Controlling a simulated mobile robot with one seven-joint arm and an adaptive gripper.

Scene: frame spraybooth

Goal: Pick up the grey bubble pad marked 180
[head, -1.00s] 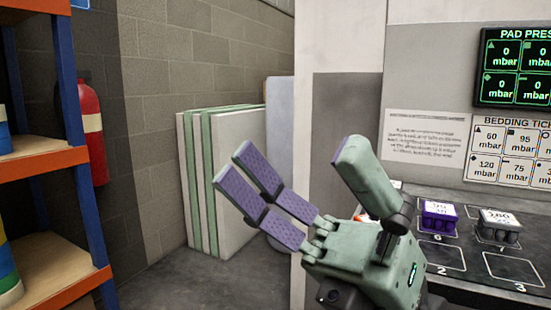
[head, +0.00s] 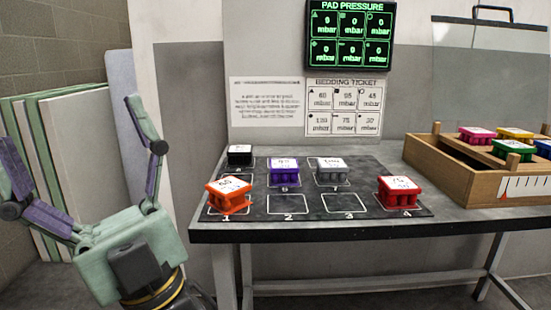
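My gripper (head: 70,122) is at the left of the head view, in front of the bench's left end. Its purple-lined fingers are spread wide, point upward and hold nothing. It is well apart from the grey pad, which is in plain sight.
A purple pad (head: 283,171) stands just left of the grey one. An orange pad (head: 228,192), a black pad (head: 240,156) and a red pad (head: 399,191) share the mat. A wooden crate (head: 470,188) with coloured pads stands right. Spots 2 and 3 are empty.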

